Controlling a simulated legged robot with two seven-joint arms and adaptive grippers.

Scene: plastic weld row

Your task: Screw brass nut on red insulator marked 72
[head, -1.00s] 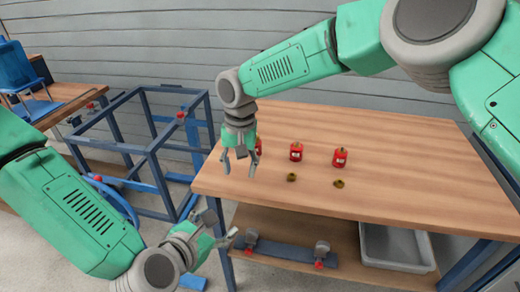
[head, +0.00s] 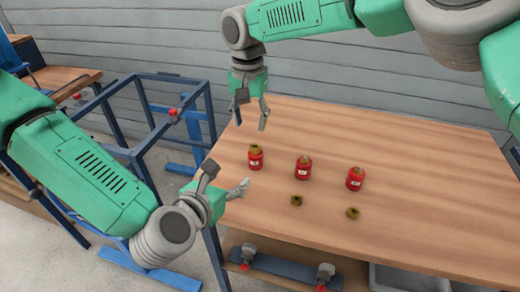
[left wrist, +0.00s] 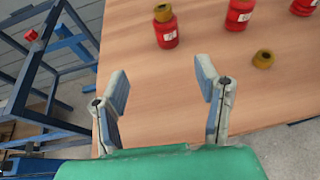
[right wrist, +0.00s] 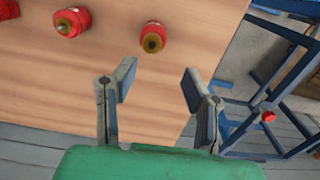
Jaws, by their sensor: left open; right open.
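Three red insulators with white labels stand upright in a row: left (head: 256,161), middle (head: 303,170) and right (head: 355,181). The labels are too small to read. A brass nut (head: 255,149) sits on top of the left insulator; it also shows in the left wrist view (left wrist: 163,13) and right wrist view (right wrist: 152,43). Two loose brass nuts, one (head: 297,201) before the middle insulator and another (head: 352,213) before the right one, lie on the table. My right gripper (head: 251,118) is open and empty behind the left insulator. My left gripper (head: 226,179) is open and empty at the table's left edge.
The wooden table (head: 420,222) is clear to the right and behind the row. A blue metal frame (head: 182,78) stands left of the table.

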